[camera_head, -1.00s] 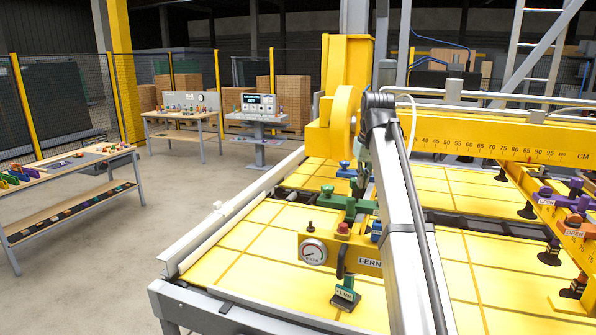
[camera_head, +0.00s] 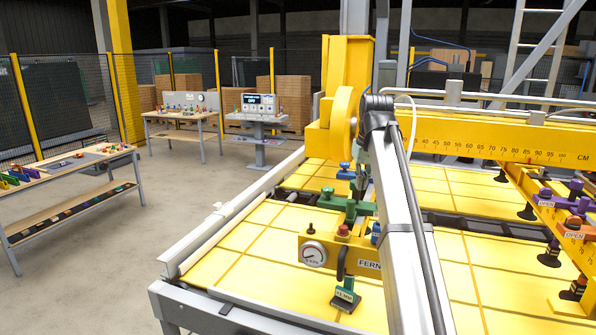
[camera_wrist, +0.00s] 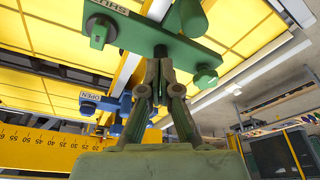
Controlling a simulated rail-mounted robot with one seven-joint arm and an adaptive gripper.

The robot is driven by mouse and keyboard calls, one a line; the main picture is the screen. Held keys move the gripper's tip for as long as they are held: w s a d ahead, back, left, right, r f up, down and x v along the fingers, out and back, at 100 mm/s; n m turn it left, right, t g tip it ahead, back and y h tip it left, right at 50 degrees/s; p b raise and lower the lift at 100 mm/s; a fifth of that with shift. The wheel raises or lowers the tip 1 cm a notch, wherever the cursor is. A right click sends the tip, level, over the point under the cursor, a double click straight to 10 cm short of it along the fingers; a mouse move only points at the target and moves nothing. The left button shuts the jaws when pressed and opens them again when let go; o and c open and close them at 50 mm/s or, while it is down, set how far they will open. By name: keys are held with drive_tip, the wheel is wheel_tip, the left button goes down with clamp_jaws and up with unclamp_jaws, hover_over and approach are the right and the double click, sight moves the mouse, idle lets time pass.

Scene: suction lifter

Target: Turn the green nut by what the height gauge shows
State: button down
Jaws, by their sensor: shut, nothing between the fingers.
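A long green bar (camera_wrist: 140,35) with a SHUT label, upside down here, crosses the top of the wrist view. Green knobs (camera_wrist: 205,76) sit at its ends. In the head view a green fitting (camera_head: 350,206) stands on the yellow beam. A smaller green part (camera_head: 345,298) with a white label hangs lower, at the beam's front; its label is too small to read surely. I cannot tell which green piece is the nut. My gripper (camera_wrist: 161,54) is shut and empty, its tips close to the green bar; touching or apart is unclear. No height gauge is clearly identifiable.
A round dial gauge (camera_head: 314,253) faces me on the yellow beam, beside a red button (camera_head: 342,231). A blue OPEN fitting (camera_wrist: 100,103) is near my fingers. A centimetre-scaled yellow beam (camera_head: 480,138) lies behind. Yellow panels (camera_head: 240,246) spread below. Open floor is at left.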

drive_tip(key=shift+s+r, duration=0.1)
drive_tip(key=shift+s, duration=0.15)
wheel_tip(320, 180, up, 6)
drive_tip(key=shift+f, duration=0.1)
idle(0.4)
